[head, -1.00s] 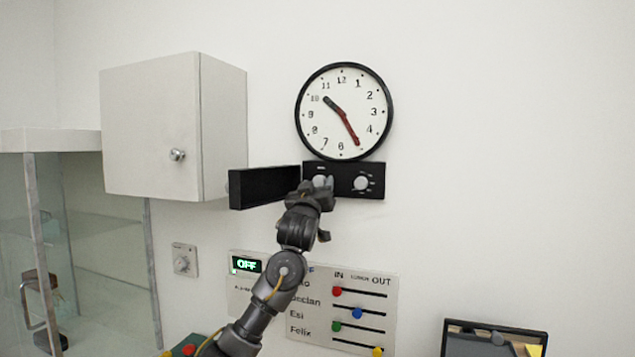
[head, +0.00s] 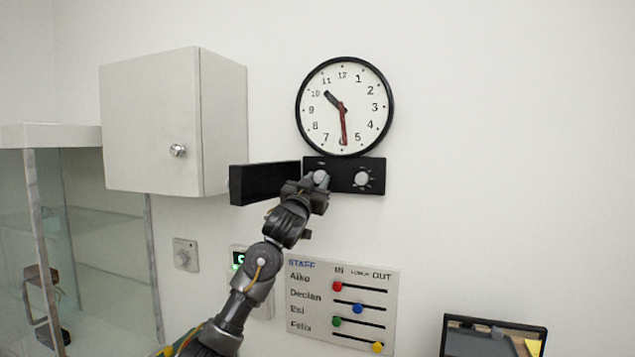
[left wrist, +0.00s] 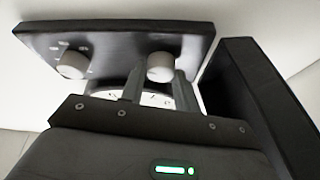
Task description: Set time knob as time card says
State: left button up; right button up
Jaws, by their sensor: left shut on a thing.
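A black control panel (head: 342,181) is on the wall under a round clock (head: 360,90). The panel has a left knob (head: 320,176) and a right knob (head: 362,178). My left gripper (head: 314,183) is shut on the left knob; the left wrist view shows this pale knob (left wrist: 160,66) between the fingers (left wrist: 157,88). The other knob (left wrist: 70,65) is free there. The clock's black hand points between 10 and 11, and its red hand almost at 6. I cannot make out a time card. My right gripper is not in view.
A black flap (head: 264,184) sticks out at the panel's left, close to my gripper. A white cabinet (head: 150,125) hangs further left. A staff board (head: 342,305) with coloured sliders is below. A dark tray (head: 447,338) is at bottom right. The wall right of the panel is clear.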

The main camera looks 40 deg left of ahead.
pick_arm(q)
jog(key=shift+m+h, duration=0.4)
jog(key=shift+m, duration=0.3)
jog(key=o, duration=1)
jog(key=shift+s+f, duration=0.15)
jog(key=b+v, duration=0.5)
jog(key=v, duration=0.5)
jog(key=shift+s+d+f, duration=0.1)
jog(key=shift+s, duration=0.05)
